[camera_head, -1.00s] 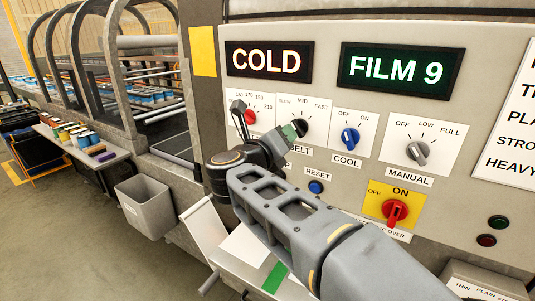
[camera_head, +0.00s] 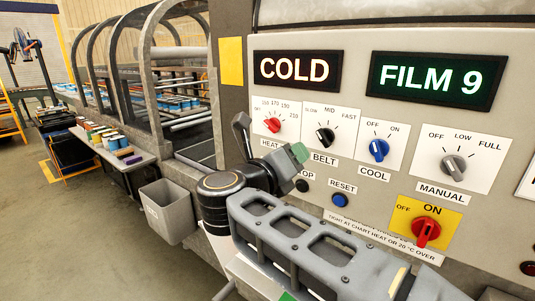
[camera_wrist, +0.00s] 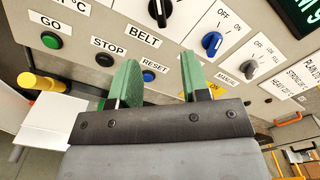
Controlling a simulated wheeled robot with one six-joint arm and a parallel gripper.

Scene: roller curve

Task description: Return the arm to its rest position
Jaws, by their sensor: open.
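My gripper (camera_head: 299,153) is in front of the control panel (camera_head: 300,110), with a green fingertip below and left of the black BELT knob (camera_head: 325,135). In the wrist view, my gripper (camera_wrist: 158,80) is open and empty, its two green fingers apart. The blue RESET button (camera_wrist: 148,76) shows between the fingers, and the panel lies beyond them. My arm is bent in front of the panel and covers its lower left part. In the head view, the GO button is hidden.
The panel has a red HEAT knob (camera_head: 272,125), blue COOL knob (camera_head: 379,150), grey MANUAL knob (camera_head: 453,165) and red switch (camera_head: 426,231). A grey bin (camera_head: 167,211) and a side shelf (camera_head: 140,165) stand left. Open floor (camera_head: 70,245) lies at lower left.

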